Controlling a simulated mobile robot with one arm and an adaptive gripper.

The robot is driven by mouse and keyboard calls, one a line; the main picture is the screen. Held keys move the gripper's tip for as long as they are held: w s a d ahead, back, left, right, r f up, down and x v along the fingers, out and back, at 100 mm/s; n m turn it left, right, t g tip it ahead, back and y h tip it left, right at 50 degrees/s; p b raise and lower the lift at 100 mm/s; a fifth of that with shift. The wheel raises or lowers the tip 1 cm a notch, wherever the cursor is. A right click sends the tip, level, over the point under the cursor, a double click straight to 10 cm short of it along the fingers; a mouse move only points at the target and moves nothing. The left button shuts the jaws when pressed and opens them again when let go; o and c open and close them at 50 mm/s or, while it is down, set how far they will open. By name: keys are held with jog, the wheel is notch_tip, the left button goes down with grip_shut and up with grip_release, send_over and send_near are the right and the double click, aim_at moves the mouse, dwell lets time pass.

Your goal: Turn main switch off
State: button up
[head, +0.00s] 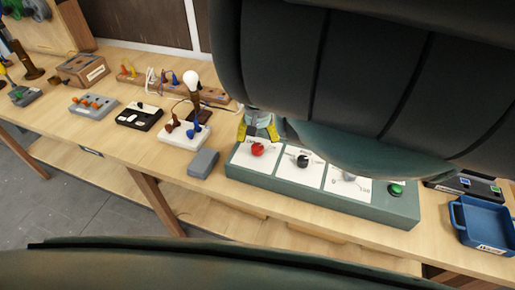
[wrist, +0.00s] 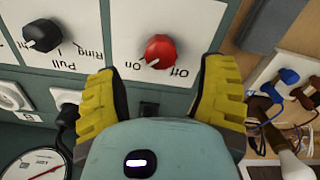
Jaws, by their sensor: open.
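The main switch is a red round knob (wrist: 160,50) on a white plate marked On and Off, upside down in the wrist view. A small pale mark on the knob sits at its lower edge, seemingly nearer On; I cannot tell its setting for sure. In the head view the red knob (head: 258,149) is at the left end of the grey-green panel box (head: 300,186). My gripper (wrist: 160,98) has its yellow fingers spread wide, with the knob ahead of the gap between them. In the head view my gripper (head: 258,131) is just behind the knob. I see no contact.
A black knob (wrist: 42,35) marked Pull and Ring is beside the switch, and a round gauge (wrist: 35,166) is at lower left. A small grey box (head: 203,163) and a lamp with a white bulb (head: 191,80) stand left of the panel. A blue tray (head: 478,238) is at right.

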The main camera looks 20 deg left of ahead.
aim_at(258, 146)
jog(key=f, duration=0.4)
jog(key=shift+a, duration=0.2)
jog(key=shift+d+f, duration=0.15)
jog(key=shift+f, duration=0.35)
jog(key=c, duration=1.2)
grip_shut()
